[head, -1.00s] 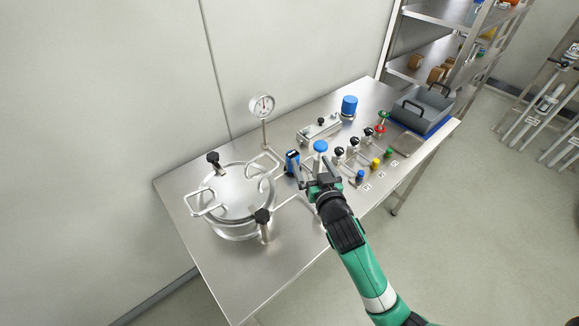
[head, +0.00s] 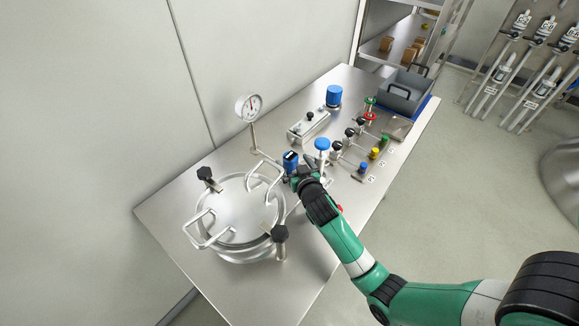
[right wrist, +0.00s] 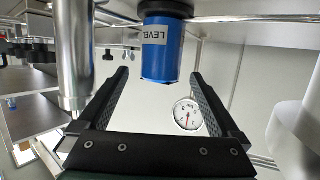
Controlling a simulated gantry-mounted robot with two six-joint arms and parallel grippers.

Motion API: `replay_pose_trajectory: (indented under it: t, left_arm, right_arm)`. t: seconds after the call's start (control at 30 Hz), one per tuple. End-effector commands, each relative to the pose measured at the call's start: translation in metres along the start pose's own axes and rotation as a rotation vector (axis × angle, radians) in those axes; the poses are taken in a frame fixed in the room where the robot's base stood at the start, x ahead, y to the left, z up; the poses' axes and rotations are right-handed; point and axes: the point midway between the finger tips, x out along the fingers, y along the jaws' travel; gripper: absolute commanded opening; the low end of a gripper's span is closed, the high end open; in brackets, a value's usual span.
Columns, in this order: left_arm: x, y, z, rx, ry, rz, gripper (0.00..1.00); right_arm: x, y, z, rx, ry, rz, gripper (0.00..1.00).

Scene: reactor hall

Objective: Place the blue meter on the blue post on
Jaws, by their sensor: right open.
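In the right wrist view the meter (right wrist: 162,52) appears upside down, with a white label reading "LEVEL". My right gripper (head: 299,175) is at the meter. Its open fingers (right wrist: 160,75) lie on either side of the meter, with a visible gap to each. A small blue-topped post (head: 362,167) stands to the right, at the front of the valve row. Nothing sits on it. My left gripper is not in view.
The lidded vessel (head: 235,212) and pressure gauge (head: 248,107) are left of the gripper. A blue-knobbed valve (head: 322,145) stands close on its right. Yellow (head: 373,153) and green (head: 385,140) posts follow beyond the blue one. A grey bin (head: 402,95) is at the far end.

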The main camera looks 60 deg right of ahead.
Motion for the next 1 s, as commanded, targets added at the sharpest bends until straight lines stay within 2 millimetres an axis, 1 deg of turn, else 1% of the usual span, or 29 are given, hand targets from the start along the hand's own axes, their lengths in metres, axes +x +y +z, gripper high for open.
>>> replay_pose_trajectory:
  t: [0.03, 0.07, 0.27, 0.43, 0.53, 0.63, 0.8, 0.87, 1.0]
  left_arm:
    - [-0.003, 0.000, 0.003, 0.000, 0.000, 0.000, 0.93]
    - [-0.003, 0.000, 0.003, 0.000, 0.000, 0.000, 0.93]
    - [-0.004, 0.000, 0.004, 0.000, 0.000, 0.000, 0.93]
    - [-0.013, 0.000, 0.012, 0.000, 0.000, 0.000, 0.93]
    - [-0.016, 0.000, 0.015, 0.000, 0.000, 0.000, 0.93]
    - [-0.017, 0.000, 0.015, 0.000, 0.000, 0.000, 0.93]
    - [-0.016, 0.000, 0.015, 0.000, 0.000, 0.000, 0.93]
    - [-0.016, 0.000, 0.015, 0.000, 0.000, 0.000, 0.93]
    - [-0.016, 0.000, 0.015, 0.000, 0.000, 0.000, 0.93]
  right_arm:
    - [0.007, 0.001, 0.002, 0.001, 0.000, 0.001, 0.99]
    - [0.010, 0.001, 0.001, 0.001, 0.000, 0.001, 0.99]
    - [0.016, 0.000, 0.001, 0.000, 0.000, 0.000, 0.99]
    - [0.045, 0.000, 0.002, 0.000, 0.001, 0.002, 0.99]
    - [0.059, 0.000, 0.002, -0.001, 0.000, 0.001, 0.99]
    - [0.064, -0.001, 0.001, -0.001, 0.000, 0.000, 0.99]
    - [0.064, -0.001, 0.000, -0.001, 0.000, 0.000, 0.99]
    - [0.064, -0.001, 0.000, -0.001, 0.000, 0.000, 0.90]
    - [0.064, -0.001, 0.000, -0.001, 0.000, 0.000, 0.65]
